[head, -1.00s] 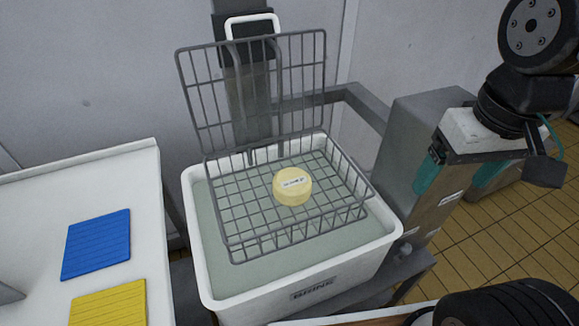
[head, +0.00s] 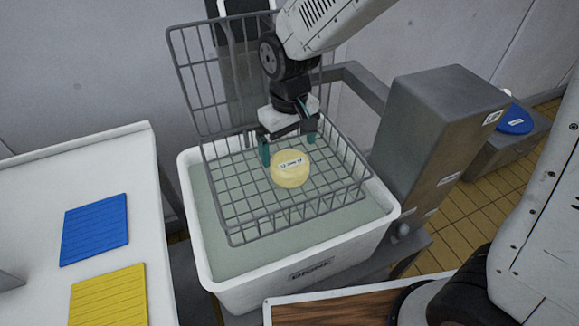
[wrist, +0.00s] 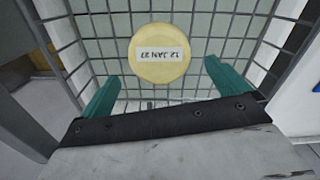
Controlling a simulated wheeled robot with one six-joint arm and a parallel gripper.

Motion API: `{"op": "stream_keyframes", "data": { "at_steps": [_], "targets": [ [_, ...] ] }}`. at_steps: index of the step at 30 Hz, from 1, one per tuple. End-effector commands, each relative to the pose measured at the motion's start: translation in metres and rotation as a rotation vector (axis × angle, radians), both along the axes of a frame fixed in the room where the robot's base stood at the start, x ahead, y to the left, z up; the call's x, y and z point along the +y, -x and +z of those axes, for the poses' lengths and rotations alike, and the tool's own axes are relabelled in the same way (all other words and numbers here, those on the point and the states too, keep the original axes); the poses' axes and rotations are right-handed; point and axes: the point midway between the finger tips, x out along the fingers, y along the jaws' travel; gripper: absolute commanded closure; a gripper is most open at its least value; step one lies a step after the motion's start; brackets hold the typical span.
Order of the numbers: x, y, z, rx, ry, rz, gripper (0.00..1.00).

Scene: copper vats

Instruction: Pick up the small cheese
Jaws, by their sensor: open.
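The small cheese (head: 290,172) is a pale yellow round with a white date label on top. It sits in the grey wire basket (head: 243,238), over the brine in the white vat. My gripper (head: 288,150) is open, with teal fingers pointing down just behind and above the cheese in the head view. In the wrist view the cheese (wrist: 158,53) lies ahead of the fingertips (wrist: 160,75), near the middle between them. Nothing is between the fingers.
The white vat (head: 235,283) is marked on its front. The basket's tall back panel (head: 190,80) stands behind my gripper. A grey box post (head: 430,130) stands right of the vat. A white table (head: 90,180) at left carries a blue mat (head: 95,236) and a yellow mat (head: 108,297).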

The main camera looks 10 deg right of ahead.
Motion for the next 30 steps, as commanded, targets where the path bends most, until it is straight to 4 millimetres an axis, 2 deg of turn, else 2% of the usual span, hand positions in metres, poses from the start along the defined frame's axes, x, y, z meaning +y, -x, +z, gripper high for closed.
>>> {"op": "stream_keyframes", "data": {
  "at_steps": [15, 23, 24, 29, 30],
  "targets": [
    [0.000, 0.001, -0.066, 0.003, 0.001, -0.001, 0.00],
    [0.000, 0.000, -0.071, 0.000, 0.000, -0.001, 0.00],
    [0.000, 0.000, -0.071, 0.000, 0.000, -0.001, 0.03],
    [0.000, 0.000, -0.070, 0.000, 0.000, -0.001, 0.47],
    [0.000, 0.000, -0.070, 0.000, 0.000, -0.001, 0.53]
  ]
}}
